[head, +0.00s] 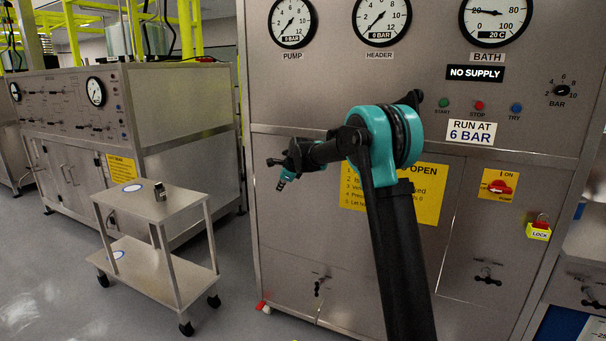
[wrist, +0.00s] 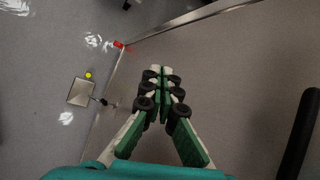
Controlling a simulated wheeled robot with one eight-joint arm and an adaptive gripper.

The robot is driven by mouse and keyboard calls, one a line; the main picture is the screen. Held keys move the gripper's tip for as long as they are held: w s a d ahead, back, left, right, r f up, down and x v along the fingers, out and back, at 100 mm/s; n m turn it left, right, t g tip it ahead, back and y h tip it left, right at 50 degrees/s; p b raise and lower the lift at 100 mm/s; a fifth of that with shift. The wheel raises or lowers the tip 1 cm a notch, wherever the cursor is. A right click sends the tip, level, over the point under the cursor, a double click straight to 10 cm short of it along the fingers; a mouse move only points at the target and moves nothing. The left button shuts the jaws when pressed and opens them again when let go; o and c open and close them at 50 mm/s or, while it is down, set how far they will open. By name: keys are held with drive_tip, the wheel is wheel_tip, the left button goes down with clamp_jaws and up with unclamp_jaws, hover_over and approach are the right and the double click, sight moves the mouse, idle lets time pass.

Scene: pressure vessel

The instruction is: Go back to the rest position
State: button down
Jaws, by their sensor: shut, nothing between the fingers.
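My gripper (head: 281,185) shows in the head view at the end of my teal and black arm, left of the arm's elbow and in front of the steel control cabinet (head: 300,90). In the wrist view my gripper (wrist: 162,72) points down towards the grey floor. Its green and white fingers are shut together with nothing between them. It appears apart from the cabinet, with no contact visible. My arm hides part of the yellow instruction sign (head: 430,190).
A two-shelf steel trolley (head: 190,198) with a small dark object (head: 160,191) on top stands at the left. Another cabinet (head: 190,100) is behind it. The cabinet has gauges, buttons, a red pump switch (head: 499,187) and a lock (head: 539,230). The floor (head: 60,290) at front left is clear.

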drive_tip(key=s+d+f+n+h, duration=0.15)
drive_tip(key=s+d+n, duration=0.35)
drive_tip(key=s+d, duration=0.5)
drive_tip(key=s+d+f+n+h, duration=0.1)
drive_tip(key=s+d+f+n, duration=0.25)
drive_tip(key=s+d, duration=0.75)
drive_tip(key=s+d+f+n, duration=0.3)
drive_tip(key=s, duration=0.6)
drive_tip(key=s+d+f+n+g+h, duration=0.1)
drive_tip(key=s+f+n, duration=0.3)
drive_tip(key=s, duration=0.6)
drive_tip(key=s+d+f+n+g+h, duration=0.1)
drive_tip(key=s+d+f+n, duration=0.2)
drive_tip(key=s, duration=0.7)
drive_tip(key=shift+s+d+f+n, duration=0.2)
drive_tip(key=shift+d+f+n, duration=0.2)
drive_tip(key=shift+d, duration=0.4)
